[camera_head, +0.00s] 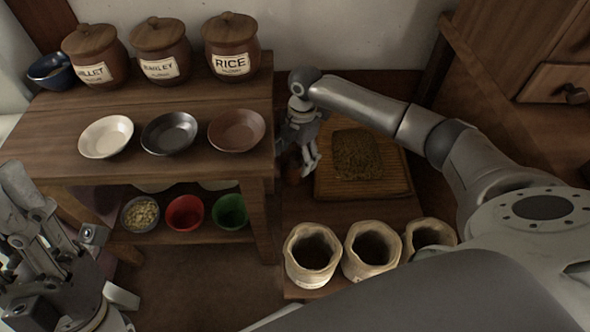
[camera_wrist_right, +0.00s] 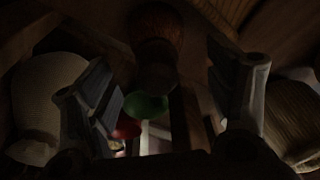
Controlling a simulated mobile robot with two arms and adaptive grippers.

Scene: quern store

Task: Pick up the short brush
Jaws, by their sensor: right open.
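My right gripper (camera_head: 308,160) hangs between the wooden table and the woven tray, at the back. In the dark right wrist view its two fingers (camera_wrist_right: 168,105) stand wide apart with nothing clamped. A brown, bristly, rounded thing (camera_wrist_right: 157,40), probably the short brush, shows beyond the gap between the fingers. In the head view a small brown shape (camera_head: 291,176) beside the fingers may be the same thing; the gripper partly hides it. My left gripper (camera_head: 62,250) is at the lower left, and its finger opening is unclear.
The wooden table (camera_head: 60,125) carries three lidded jars and several bowls; its lower shelf holds more bowls. The woven tray (camera_head: 325,186) bears a dark, grainy mat. Three open sacks (camera_head: 312,277) stand in front of it. A green bowl (camera_wrist_right: 146,106) shows in the wrist view.

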